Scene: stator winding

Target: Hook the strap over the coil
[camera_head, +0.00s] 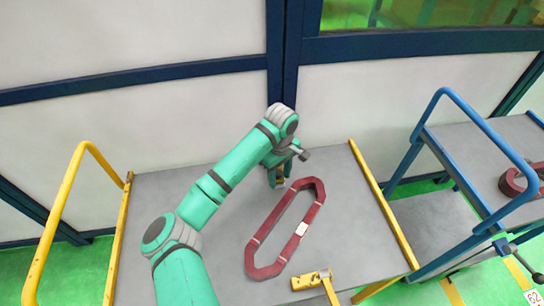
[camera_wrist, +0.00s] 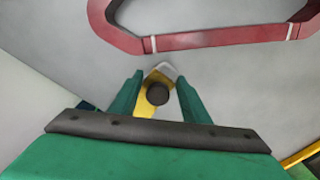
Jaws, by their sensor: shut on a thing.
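The coil (camera_head: 260,240) is a dark red, long six-sided ring lying flat on the grey table, with pale bands and a white label. Its near side also shows across the top of the wrist view (camera_wrist: 195,41). In the wrist view, my gripper (camera_wrist: 157,82) is shut on a yellow piece (camera_wrist: 149,107) with a pale bent tip and a dark round end, which looks like the strap. The piece appears apart from the coil. Its lower part is hidden.
The grey table (camera_head: 160,205) has yellow side rails (camera_head: 385,205). A yellow fitting (camera_head: 311,280) is at its front edge. A blue-framed cart (camera_head: 490,135) with another dark red part (camera_head: 509,185) stands at the right. The table left of the coil is bare, and a wall stands behind.

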